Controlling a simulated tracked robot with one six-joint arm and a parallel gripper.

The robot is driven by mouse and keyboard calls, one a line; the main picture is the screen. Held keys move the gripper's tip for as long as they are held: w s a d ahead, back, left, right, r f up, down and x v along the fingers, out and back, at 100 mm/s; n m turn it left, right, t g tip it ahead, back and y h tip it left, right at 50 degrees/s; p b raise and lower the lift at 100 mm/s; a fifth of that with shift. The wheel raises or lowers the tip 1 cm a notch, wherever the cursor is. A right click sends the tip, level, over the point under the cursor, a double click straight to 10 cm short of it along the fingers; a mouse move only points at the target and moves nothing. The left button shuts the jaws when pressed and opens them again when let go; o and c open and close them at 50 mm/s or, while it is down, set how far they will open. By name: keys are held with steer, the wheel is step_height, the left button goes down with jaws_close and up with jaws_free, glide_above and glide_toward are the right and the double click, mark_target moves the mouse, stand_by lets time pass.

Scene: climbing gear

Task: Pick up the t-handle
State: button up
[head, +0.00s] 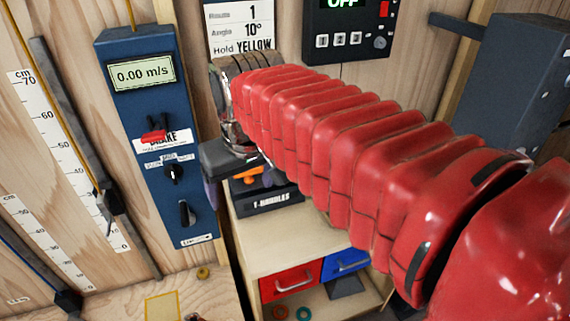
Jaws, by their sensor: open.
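A dark bin labelled "T-HANDLES" (272,202) stands on top of a light wooden cabinet, below my gripper. An orange piece (249,178), probably part of a t-handle, shows at the bin, with a bit of blue beside it. The red arm cover hides much of the bin and its contents. My gripper (216,180) is at the far end of my arm, at the bin's left side and partly above it. It is open, and I see nothing held in it. Its fingertips are hard to make out.
A blue brake panel (157,130) with knobs is close on the left. The wooden cabinet (262,232) has a red drawer (291,283) and a blue drawer (345,264). A dark control box (350,28) hangs behind. A blue-grey box (515,75) sits at upper right.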

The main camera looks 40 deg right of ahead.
steer(key=w+d+r+m+g, duration=0.1)
steer(key=w+d+g, duration=0.1)
steer(key=w+d, duration=0.5)
steer(key=w+d+r+m+g, duration=0.1)
steer(key=w+d+g, duration=0.1)
steer(key=w+d, duration=0.6)
steer(key=d, duration=0.5)
steer(key=shift+d+r+y, duration=0.3)
steer(key=shift+w, duration=0.1)
steer(key=shift+f, duration=4.3)
steer(key=shift+f, duration=0.1)
steer(key=shift+f, duration=2.5)
steer(key=shift+c, duration=0.4)
steer(key=c, duration=0.9)
